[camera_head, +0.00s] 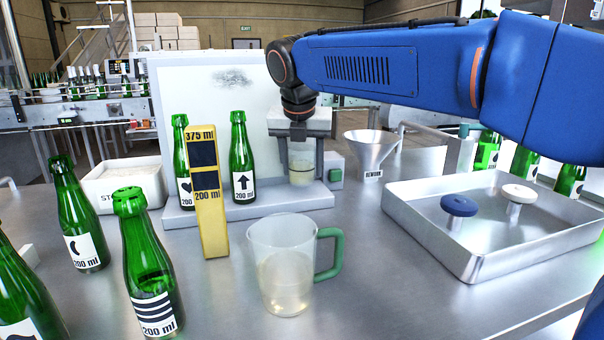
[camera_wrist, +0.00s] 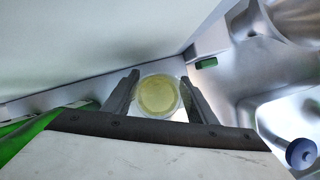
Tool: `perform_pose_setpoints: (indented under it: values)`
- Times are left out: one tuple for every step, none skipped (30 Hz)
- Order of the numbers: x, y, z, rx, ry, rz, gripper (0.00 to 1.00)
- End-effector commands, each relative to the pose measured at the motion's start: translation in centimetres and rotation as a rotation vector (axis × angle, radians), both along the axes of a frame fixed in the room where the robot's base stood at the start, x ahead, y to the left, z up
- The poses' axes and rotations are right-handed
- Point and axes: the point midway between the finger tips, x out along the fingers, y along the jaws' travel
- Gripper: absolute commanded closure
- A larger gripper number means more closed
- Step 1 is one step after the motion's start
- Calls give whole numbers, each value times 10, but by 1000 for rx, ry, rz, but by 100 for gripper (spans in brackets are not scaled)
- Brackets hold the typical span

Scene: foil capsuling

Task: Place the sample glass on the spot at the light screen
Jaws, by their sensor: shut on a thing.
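The sample glass (camera_head: 301,167) is a small clear glass with pale yellow liquid. It is upright between the fingers of my gripper (camera_head: 302,162), which is shut on it at the right part of the light screen's base. In the wrist view the glass (camera_wrist: 158,96) sits between the two dark fingers of my gripper (camera_wrist: 160,97). The light screen (camera_head: 225,90) is a pale upright panel with a grey smudge, on a grey base (camera_head: 245,213). The spot itself is hidden. I cannot tell whether the glass touches the base.
Two green bottles (camera_head: 243,165) stand on the base left of my gripper. A yellow gauge (camera_head: 212,235) and a jug with green handle (camera_head: 284,265) stand in front. A funnel (camera_head: 372,150) and a metal tray (camera_head: 440,250) are to the right. More bottles (camera_head: 150,270) stand at left.

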Motion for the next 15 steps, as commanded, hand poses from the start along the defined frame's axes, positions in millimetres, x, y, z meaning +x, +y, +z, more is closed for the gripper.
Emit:
perform_pose_setpoints:
  values:
    - [0,0,-7,-1,1,1,79]
    - [0,0,-11,-1,1,1,79]
    - [0,0,-16,-1,1,1,79]
    - [1,0,-19,-1,1,1,79]
    - [3,1,-21,-1,0,1,79]
    - [4,1,-23,0,0,1,79]
    - [4,1,-23,0,-1,1,79]
    - [4,1,-23,1,-1,0,79]
    - [4,1,-23,1,-1,0,79]
    - [4,1,-23,1,-1,0,79]
    - [4,1,-23,1,-1,0,79]
    - [4,1,-23,1,-1,0,79]
    - [4,1,-23,1,-1,0,79]
    - [4,1,-23,1,-1,0,79]
    - [4,1,-24,0,-1,0,79]
